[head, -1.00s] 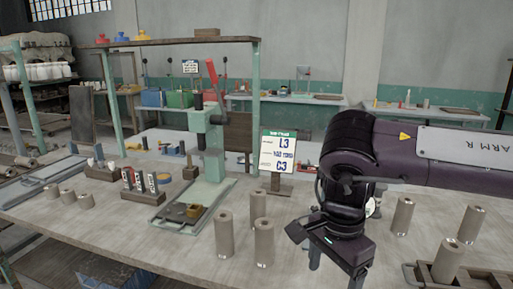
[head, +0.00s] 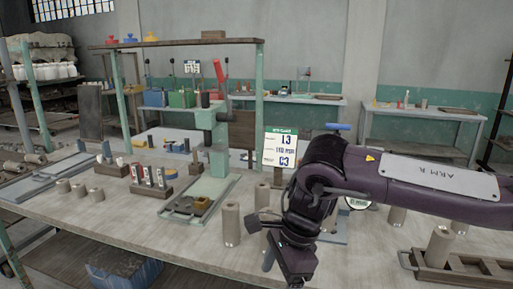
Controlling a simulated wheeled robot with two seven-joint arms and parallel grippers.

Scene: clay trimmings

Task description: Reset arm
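My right arm (head: 430,182), marked ARM R, comes in from the right over the worktable. Its gripper (head: 280,264) points down near the front edge of the table. I cannot see both fingertips clearly, so its opening is unclear, and I make out nothing held in it. My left arm and gripper are not in view.
Clay cylinders stand close to my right arm: one left of it (head: 231,224), one behind (head: 262,196), one in a tray (head: 438,246) at right. A green press (head: 213,150) and a sign (head: 280,148) stand behind.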

